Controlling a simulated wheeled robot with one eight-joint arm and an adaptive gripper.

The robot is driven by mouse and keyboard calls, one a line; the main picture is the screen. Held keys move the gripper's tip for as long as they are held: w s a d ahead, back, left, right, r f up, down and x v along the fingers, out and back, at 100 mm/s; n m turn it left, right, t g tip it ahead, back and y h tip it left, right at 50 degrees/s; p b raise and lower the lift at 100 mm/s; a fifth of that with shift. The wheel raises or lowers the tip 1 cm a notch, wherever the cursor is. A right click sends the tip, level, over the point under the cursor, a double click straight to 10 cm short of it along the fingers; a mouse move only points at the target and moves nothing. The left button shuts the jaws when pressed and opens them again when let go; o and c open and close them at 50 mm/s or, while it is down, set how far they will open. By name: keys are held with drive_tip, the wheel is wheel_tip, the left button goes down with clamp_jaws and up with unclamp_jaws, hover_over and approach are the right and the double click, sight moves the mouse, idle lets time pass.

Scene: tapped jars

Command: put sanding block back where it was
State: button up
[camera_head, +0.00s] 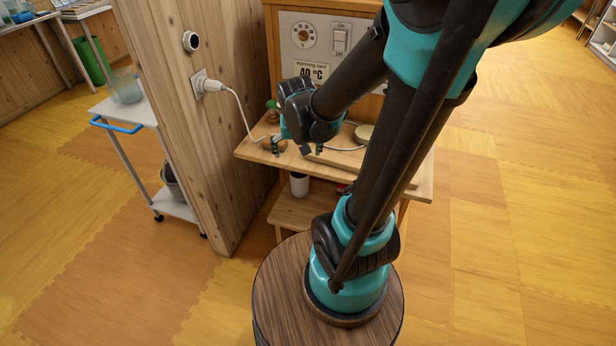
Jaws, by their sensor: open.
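My gripper (283,146) is low over the left front part of a small wooden table (249,153). Its fingers are open and point down and to the left. A small brown piece (268,142) lies on the tabletop right beside the fingertips. I cannot tell whether it is the sanding block, nor whether a finger touches it. No other thing shows clearly as a sanding block. My arm hides much of the table's middle and right.
A green-topped object (272,108) and a round pale disc (364,133) are on the table. A white cable (240,106) runs from the wall plug onto it. A panel (313,49) reading 40 °C stands behind. A white cup (299,184) is on the lower shelf. A wooden wall is left.

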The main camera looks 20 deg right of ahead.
drive_tip(key=s+f+n, duration=0.2)
drive_tip(key=s+f, duration=0.1)
drive_tip(key=s, duration=0.6)
drive_tip(key=shift+s+d+n+y, duration=0.2)
drive_tip(key=shift+d+n+y, duration=0.1)
drive_tip(key=shift+d+y, duration=0.15)
